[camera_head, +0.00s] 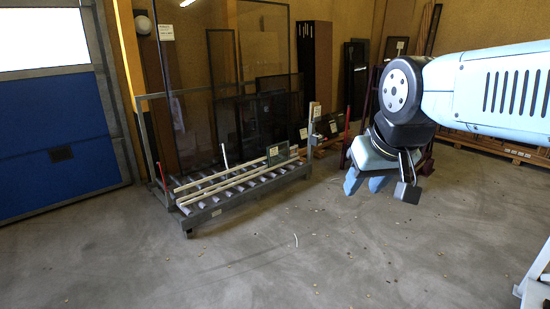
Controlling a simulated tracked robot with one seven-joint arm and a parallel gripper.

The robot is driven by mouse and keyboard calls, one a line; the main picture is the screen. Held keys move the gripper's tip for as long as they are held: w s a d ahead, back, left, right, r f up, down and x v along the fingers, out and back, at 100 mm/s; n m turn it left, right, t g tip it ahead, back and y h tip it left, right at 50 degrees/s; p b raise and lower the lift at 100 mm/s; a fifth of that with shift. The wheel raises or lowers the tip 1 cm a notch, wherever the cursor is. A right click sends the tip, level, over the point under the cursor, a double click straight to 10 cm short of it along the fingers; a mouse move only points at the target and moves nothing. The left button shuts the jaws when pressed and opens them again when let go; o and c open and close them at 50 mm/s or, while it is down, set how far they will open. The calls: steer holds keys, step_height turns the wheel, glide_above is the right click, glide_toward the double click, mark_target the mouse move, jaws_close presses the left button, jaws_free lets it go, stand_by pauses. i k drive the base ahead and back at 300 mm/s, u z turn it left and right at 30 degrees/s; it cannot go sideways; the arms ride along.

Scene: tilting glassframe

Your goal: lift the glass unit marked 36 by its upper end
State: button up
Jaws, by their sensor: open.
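Several glass units carry small white labels, but the numbers are too small to read, so I cannot tell which is 36. A tall clear pane (190,90) stands on the roller rack (240,186), with a label (166,32) near its top left. A small dark-framed unit (278,153) with a label leans at the rack's right part.
A blue door (52,140) fills the left side. Dark panels (314,65) and other frames lean along the back wall. A low wooden pallet (495,148) lies behind my arm. The concrete floor (250,255) in front is clear apart from small scraps. A white object (535,292) shows at the lower right edge.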

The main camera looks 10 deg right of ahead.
mark_target(277, 154)
steer(key=z, duration=0.15)
steer(key=i, duration=0.7)
steer(key=z, duration=0.4)
steer(key=i, duration=1.4)
steer(key=z, duration=0.25)
steer(key=i, duration=1.25)
steer(key=u, duration=0.3)
steer(key=i, duration=1.35)
steer(key=u, duration=0.8)
steer(key=i, duration=1.3)
steer(key=u, duration=0.4)
steer(key=k, duration=0.85)
steer(key=z, duration=0.05)
